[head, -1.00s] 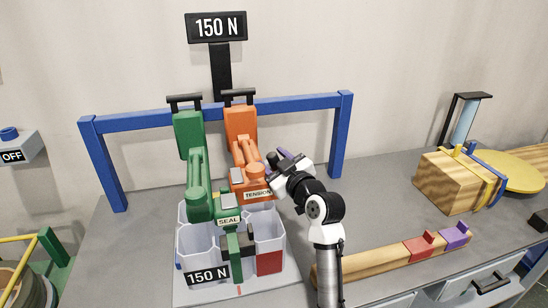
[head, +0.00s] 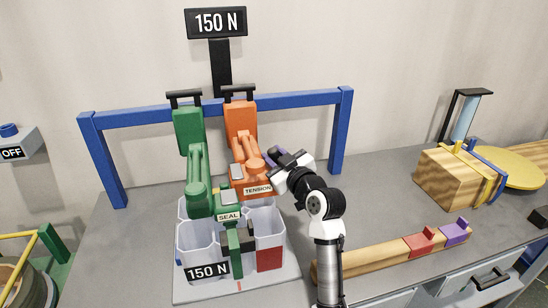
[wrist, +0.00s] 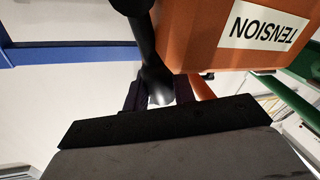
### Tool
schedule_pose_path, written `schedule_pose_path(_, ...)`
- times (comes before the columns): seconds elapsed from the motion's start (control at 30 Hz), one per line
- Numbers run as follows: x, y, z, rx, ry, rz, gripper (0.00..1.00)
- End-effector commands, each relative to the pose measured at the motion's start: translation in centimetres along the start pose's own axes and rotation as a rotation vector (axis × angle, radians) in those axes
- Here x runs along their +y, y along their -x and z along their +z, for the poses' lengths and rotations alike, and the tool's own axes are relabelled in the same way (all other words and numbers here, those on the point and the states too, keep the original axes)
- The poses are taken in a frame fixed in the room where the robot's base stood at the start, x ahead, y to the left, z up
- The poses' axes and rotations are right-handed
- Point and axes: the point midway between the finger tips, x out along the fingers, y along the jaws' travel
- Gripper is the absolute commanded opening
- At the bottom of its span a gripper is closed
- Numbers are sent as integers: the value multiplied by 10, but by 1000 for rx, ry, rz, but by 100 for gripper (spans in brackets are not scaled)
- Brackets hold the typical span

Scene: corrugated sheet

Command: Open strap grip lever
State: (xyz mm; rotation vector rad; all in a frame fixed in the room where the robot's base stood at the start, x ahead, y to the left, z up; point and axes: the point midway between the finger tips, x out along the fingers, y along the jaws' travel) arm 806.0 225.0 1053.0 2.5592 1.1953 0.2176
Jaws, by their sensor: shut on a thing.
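The orange tool labelled TENSION (head: 240,120) hangs from the blue frame, right of the green tool labelled SEAL (head: 188,130). My gripper (head: 272,158) is at the right side of the orange tool's lower body, close to the TENSION label. In the wrist view the orange body (wrist: 205,45) fills the upper right. A black lever (wrist: 153,72) comes down beside it and ends between the dark purple fingers of my gripper (wrist: 157,93). The fingers are shut on this lever. The lever's far end and the strap are hidden.
White hexagonal bins (head: 197,240) marked 150 N stand below the tools. A blue frame (head: 342,130) rises behind. A 150 N display (head: 216,23) is above. Right lie a wooden beam (head: 375,258) with red and purple blocks and a strapped wooden block (head: 447,180).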

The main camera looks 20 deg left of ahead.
Motion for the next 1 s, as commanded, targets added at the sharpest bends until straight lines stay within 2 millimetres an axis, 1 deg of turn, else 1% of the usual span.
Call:
schedule_pose_path(0.27,10,3,3,40,-145,14,0)
schedule_pose_path(0.8,43,13,14,152,-562,57,0)
schedule_pose_path(1.0,50,15,18,178,-660,68,0)
